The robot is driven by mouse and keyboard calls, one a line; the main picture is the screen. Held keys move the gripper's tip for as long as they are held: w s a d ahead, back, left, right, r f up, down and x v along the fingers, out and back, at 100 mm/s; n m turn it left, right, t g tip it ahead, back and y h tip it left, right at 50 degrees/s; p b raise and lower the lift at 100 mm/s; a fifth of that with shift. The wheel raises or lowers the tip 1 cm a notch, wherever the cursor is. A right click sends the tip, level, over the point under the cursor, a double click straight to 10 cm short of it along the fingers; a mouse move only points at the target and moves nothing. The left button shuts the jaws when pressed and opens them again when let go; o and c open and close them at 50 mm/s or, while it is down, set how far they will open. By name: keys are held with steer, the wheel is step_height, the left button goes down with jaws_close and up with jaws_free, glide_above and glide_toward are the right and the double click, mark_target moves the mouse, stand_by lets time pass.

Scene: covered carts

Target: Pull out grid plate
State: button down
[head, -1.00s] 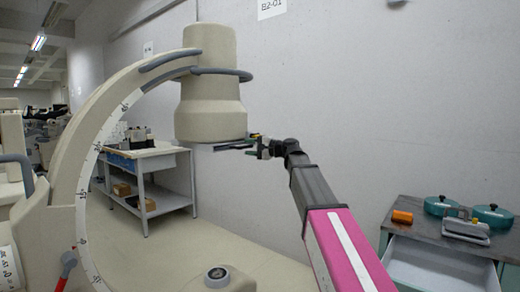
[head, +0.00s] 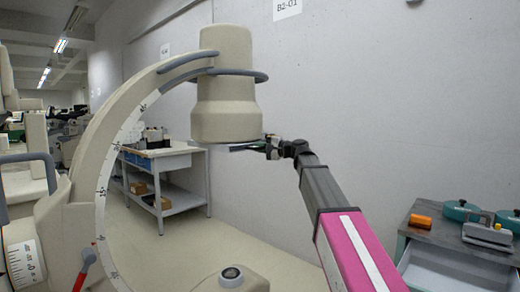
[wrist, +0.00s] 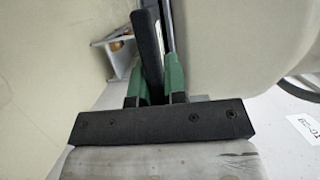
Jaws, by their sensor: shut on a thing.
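The grid plate (head: 243,148) shows in the head view as a thin dark edge under the beige cylindrical housing of the C-arm (head: 226,105). Most of it is hidden by the housing. My gripper (head: 270,147) is at the plate's right end, just beside the housing's lower right rim. In the wrist view the green fingers of my gripper (wrist: 154,84) are shut on a narrow black piece of the plate (wrist: 148,42) between them. The pale housing (wrist: 240,45) fills the right of that view, close beside the fingers.
The C-arm's curved beam (head: 117,130) rises at the left. A shelf cart (head: 175,160) with boxes stands behind it. At the lower right, a grey cart (head: 445,238) with an open drawer bears teal round containers and an orange block.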

steer(key=s+d, duration=1.2)
steer(key=d, duration=0.3)
steer(key=shift+s+d, duration=0.15)
steer(key=shift+d, duration=0.2)
stand_by(6.2)
